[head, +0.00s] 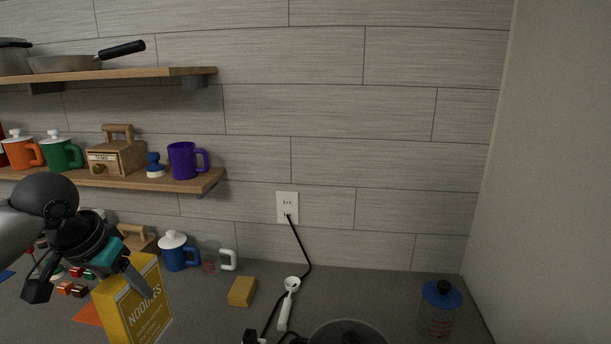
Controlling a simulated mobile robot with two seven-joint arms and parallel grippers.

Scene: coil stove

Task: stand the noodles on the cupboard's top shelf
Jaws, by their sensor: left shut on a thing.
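My left gripper (130,275) reaches in from the left and is shut on the top of the box. The box is slightly tilted in the picture; its bottom is cut off by the frame edge, so I cannot tell if it touches the counter. My right gripper is not in view. The cupboard is not recognisable here; two open wooden wall shelves show, the upper shelf (180,72) and the lower shelf (200,184).
The upper shelf holds a pan (70,63) and a pot. The lower shelf holds mugs, a wooden box (118,157) and a purple mug (183,160).

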